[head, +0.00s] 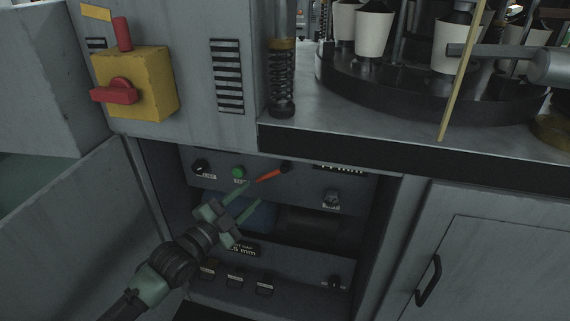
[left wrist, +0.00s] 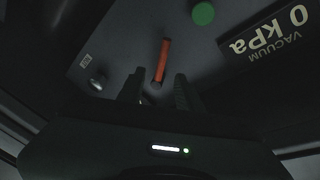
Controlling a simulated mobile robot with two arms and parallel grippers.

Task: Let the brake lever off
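An orange lever (head: 270,175) with a dark pivot at its right end sits on the upper panel inside the open cabinet; I take it as the brake lever, though no label is readable. It also shows in the left wrist view (left wrist: 163,58). My left gripper (head: 255,192) is open, just below and left of the lever. In the left wrist view its two dark fingers (left wrist: 159,76) stand either side of the lever's near end. I see no contact, and the depth between them is unclear. My right gripper is not in view.
A vacuum display (left wrist: 270,32) reads 0 kPa. Several switches line the lower panel (head: 310,272). Cabinet walls and the counter edge (head: 400,156) enclose the opening.

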